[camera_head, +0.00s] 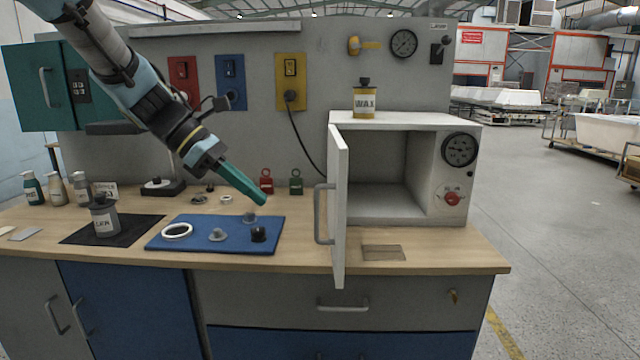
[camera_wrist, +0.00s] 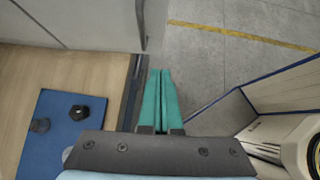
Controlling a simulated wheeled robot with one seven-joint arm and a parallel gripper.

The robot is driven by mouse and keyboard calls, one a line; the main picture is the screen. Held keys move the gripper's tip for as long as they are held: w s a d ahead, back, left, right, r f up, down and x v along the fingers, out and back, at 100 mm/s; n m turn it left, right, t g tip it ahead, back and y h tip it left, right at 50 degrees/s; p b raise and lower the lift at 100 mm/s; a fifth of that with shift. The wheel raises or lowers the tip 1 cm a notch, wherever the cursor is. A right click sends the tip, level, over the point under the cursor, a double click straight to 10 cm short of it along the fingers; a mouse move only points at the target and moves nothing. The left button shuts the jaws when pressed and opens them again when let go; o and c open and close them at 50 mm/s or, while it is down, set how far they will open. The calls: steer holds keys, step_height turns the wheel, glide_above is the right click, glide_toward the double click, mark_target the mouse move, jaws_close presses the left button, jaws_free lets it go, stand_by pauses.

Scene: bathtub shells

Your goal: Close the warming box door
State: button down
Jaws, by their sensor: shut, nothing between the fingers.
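The warming box (camera_head: 385,122) is a white box on the right of the worktop. Its door (camera_head: 338,205) stands wide open, hinged on the box's left side and sticking out toward my head camera, with a grey handle (camera_head: 318,213) on its outer face. My gripper (camera_head: 264,200) has teal fingers, shut and empty. It is left of the door, apart from it. The fingers also show in the wrist view (camera_wrist: 160,72), pointing toward the door side.
A blue mat (camera_head: 190,245) with a white ring and small knobs lies on the worktop (camera_head: 440,250) left of the door. A wax can (camera_head: 365,102) stands on the box. A grey jar (camera_head: 104,217) stands farther left. Open floor (camera_head: 560,240) lies right of the bench.

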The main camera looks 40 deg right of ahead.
steer(key=r, duration=0.1)
steer(key=p, duration=0.3)
glide_toward(337, 231)
step_height(337, 231, down, 5)
steer(key=d, duration=0.3)
steer(key=shift+s+d+r, duration=0.1)
steer(key=shift+s+d, duration=0.35)
steer(key=shift+s, duration=0.4)
steer(key=shift+s+d, duration=0.1)
